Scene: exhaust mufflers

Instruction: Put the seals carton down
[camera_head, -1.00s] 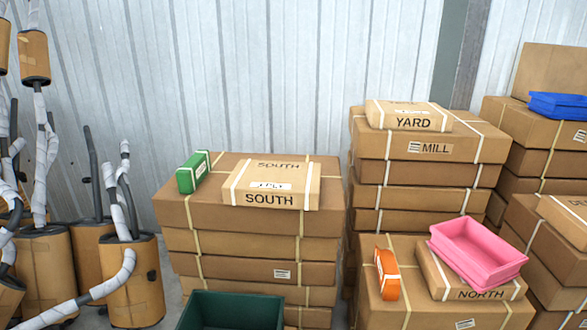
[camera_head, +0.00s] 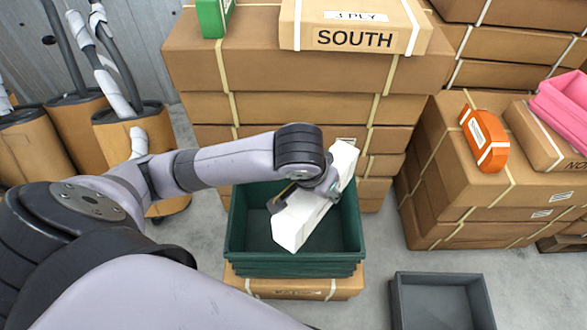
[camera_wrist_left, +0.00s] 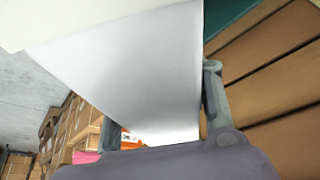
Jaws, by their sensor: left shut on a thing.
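A long white carton (camera_head: 297,224), with no label that I can read, is held slanted in my left gripper (camera_head: 304,195). One finger shows on each side of the carton. It hangs over the dark green crate (camera_head: 294,267); I cannot tell how far it is above the crate floor. In the left wrist view the white carton (camera_wrist_left: 130,75) fills the middle between the fingers of the left gripper (camera_wrist_left: 160,108). My right gripper is not in view.
The green crate stands on a brown carton (camera_head: 300,291). Behind it is a stack of cartons (camera_head: 290,75) topped by a SOUTH carton (camera_head: 355,40) and a green box (camera_head: 212,15). A grey tray (camera_head: 440,300) is at the lower right.

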